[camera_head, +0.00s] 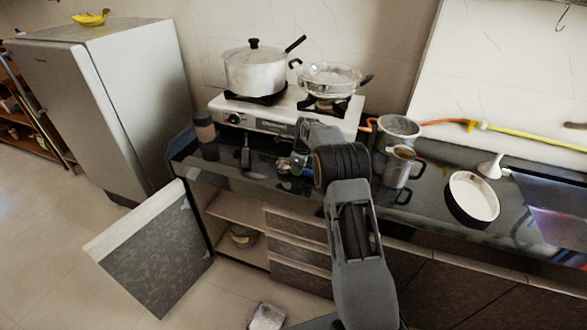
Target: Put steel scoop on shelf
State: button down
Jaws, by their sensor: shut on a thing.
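My gripper (291,165) is at the end of my arm, low over the dark counter in front of the stove, and mostly hidden by my own wrist. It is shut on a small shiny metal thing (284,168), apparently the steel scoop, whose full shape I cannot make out. An open cabinet under the counter, left of my arm, has a pale wooden shelf (232,208). A brown wooden shelf unit (22,125) also stands at the far left; I cannot tell which shelf is the task's.
The cabinet door (155,255) stands open to the left. A white stove (270,115) carries a lidded pot (253,74) and a steel pan (330,80). Metal mugs (398,165) and a round white-lined pan (472,197) stand right of my arm. A pot (243,236) sits low inside the cabinet.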

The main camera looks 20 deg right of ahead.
jog(key=shift+f, duration=0.1)
jog(key=c, duration=1)
grip_release()
